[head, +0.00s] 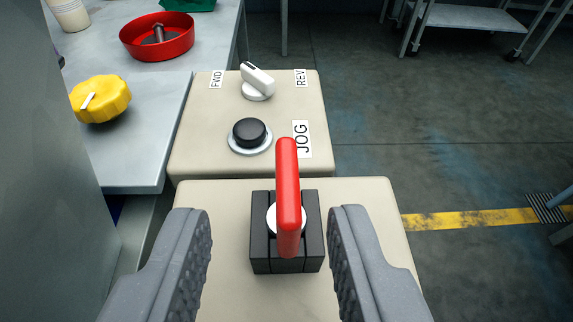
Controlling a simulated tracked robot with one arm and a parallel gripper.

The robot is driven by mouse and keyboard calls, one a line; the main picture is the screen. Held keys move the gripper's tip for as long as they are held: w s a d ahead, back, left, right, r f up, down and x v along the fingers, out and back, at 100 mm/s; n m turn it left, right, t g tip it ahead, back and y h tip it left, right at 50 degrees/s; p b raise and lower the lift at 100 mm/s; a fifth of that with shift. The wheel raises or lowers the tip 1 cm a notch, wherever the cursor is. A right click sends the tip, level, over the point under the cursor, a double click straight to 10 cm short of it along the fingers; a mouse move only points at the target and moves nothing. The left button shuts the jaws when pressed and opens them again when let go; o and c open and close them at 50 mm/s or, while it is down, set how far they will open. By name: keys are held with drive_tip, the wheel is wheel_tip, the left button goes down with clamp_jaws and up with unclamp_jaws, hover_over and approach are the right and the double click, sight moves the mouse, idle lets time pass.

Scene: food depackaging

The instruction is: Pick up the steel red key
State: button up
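The red key (287,190) has a long red handle and stands up out of a dark grey square socket block (262,262) with a pale round collar. The block sits on the top of a beige box (225,215). My gripper (272,240) is open, with one grey ridged finger to the left of the key and one to the right. There are clear gaps between both fingers and the key, and nothing is held.
Beyond is a second beige box with a black JOG button (249,133) and a white FWD/REV knob (257,80). A grey table at left holds a yellow knob (100,98), a red round dish (128,40) and a cup (70,12). Open floor lies to the right.

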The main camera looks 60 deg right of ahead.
sight(292, 207)
drive_tip(key=shift+s+d+b+x, duration=0.15)
drive_tip(key=shift+b+x, duration=0.1)
drive_tip(key=shift+x, duration=0.55)
drive_tip(key=shift+s+b+x, duration=0.15)
drive_tip(key=shift+b+x, duration=0.05)
drive_tip(key=shift+x, duration=0.55)
drive_tip(key=shift+s+d+b+x, duration=0.15)
drive_tip(key=shift+b+x, duration=0.1)
drive_tip(key=shift+x, duration=0.55)
drive_tip(key=shift+w+d+f, duration=0.25)
drive_tip(key=shift+w+f, duration=0.05)
drive_tip(key=shift+w, duration=0.05)
clamp_jaws()
